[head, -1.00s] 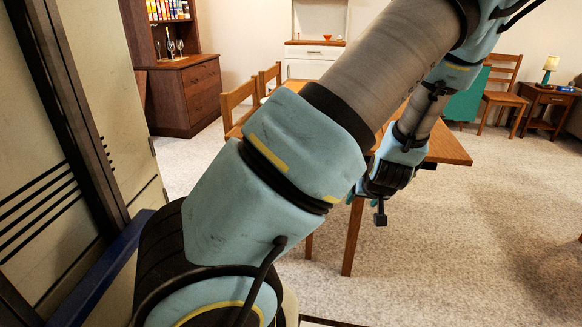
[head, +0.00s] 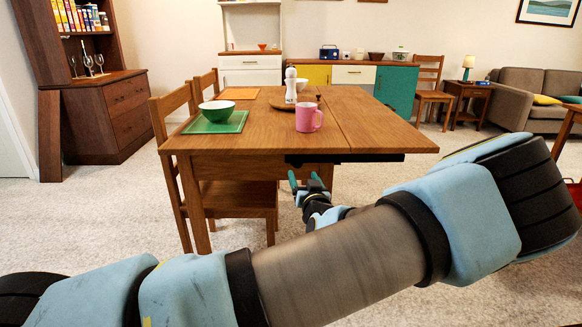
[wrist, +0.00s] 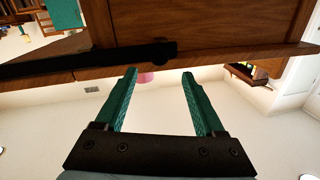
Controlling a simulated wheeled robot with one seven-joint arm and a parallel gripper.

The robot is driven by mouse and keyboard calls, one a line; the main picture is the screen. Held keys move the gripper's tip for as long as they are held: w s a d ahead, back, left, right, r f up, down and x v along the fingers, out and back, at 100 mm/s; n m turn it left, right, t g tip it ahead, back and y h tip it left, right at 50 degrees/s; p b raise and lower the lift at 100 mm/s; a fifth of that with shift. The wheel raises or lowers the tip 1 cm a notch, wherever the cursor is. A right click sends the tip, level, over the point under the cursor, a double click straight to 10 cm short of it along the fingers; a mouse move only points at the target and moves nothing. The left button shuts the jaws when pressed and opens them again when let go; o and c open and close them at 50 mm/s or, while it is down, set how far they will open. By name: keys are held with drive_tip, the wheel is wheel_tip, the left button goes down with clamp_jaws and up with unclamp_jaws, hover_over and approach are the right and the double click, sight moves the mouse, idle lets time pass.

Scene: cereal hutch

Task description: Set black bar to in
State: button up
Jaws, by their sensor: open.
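The black bar (head: 350,158) runs along the underside of the wooden table's near edge in the head view. It also shows in the wrist view (wrist: 90,61), against the brown wood, with a thicker end near the middle. Whether it sits in or out is hard to tell. My gripper (head: 304,181) is in front of the table, slightly below the bar's left end in the head view. In the wrist view my gripper (wrist: 160,73) has its two green fingers apart with nothing between them. The fingertips point toward the table edge, and no contact shows.
The wooden table (head: 235,147) carries a pink mug (head: 309,117), a green bowl (head: 217,110) on a green mat and a white mill (head: 291,85). A chair (head: 176,165) stands at its left. Carpet is open around the near side. The wrist picture appears upside down.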

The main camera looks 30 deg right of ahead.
sight(298, 164)
drive_tip(key=x, duration=0.8)
drive_tip(key=shift+f, duration=0.1)
clamp_jaws()
idle(0.4)
idle(0.8)
